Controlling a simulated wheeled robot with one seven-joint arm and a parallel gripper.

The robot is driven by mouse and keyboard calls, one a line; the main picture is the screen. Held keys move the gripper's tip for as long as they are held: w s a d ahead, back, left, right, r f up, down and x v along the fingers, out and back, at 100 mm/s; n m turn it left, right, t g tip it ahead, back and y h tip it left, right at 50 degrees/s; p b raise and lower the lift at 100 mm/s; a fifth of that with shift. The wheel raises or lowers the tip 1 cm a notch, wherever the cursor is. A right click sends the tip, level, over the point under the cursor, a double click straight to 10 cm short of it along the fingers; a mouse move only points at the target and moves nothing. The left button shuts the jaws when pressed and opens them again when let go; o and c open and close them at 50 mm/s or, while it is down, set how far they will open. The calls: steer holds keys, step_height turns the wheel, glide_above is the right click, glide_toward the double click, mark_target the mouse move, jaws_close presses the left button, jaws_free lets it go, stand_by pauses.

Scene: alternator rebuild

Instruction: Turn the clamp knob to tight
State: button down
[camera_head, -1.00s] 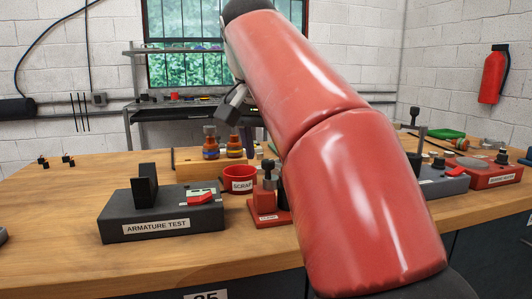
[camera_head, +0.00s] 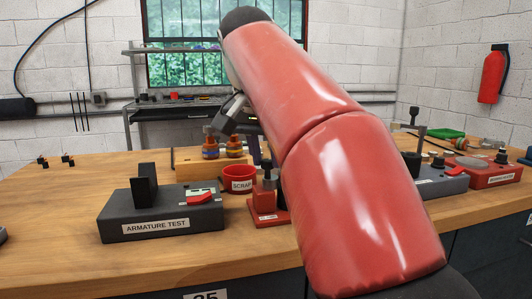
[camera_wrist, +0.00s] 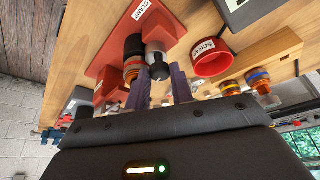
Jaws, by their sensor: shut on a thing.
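The clamp (camera_head: 268,216) is a small red block with a white label, at the bench's front middle in the head view. It also shows in the wrist view (camera_wrist: 175,28), seen from close by. Its knob (camera_wrist: 158,68) has a grey body and a dark end. My gripper (camera_wrist: 161,76) is shut on the knob, one purple-grey finger on each side. An orange and black part (camera_wrist: 132,60) stands beside the knob at the clamp. In the head view my red arm covers the area right of the clamp, and the fingertips cannot be made out clearly.
A red scrap cup (camera_head: 238,180) stands close to the clamp, with copper-coloured armatures (camera_head: 210,145) in a wooden rack (camera_head: 190,170) behind. The armature test box (camera_head: 160,222) is to the left. A grey fixture (camera_head: 440,182) and a red one (camera_head: 485,175) are at right.

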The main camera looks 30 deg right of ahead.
steer(key=m+g, duration=0.1)
steer(key=m, duration=0.3)
steer(key=shift+w+a+h, duration=0.1)
steer(key=shift+w+h, duration=0.05)
steer(key=shift+h, duration=0.25)
steer(key=c, duration=1.2)
jaws_free()
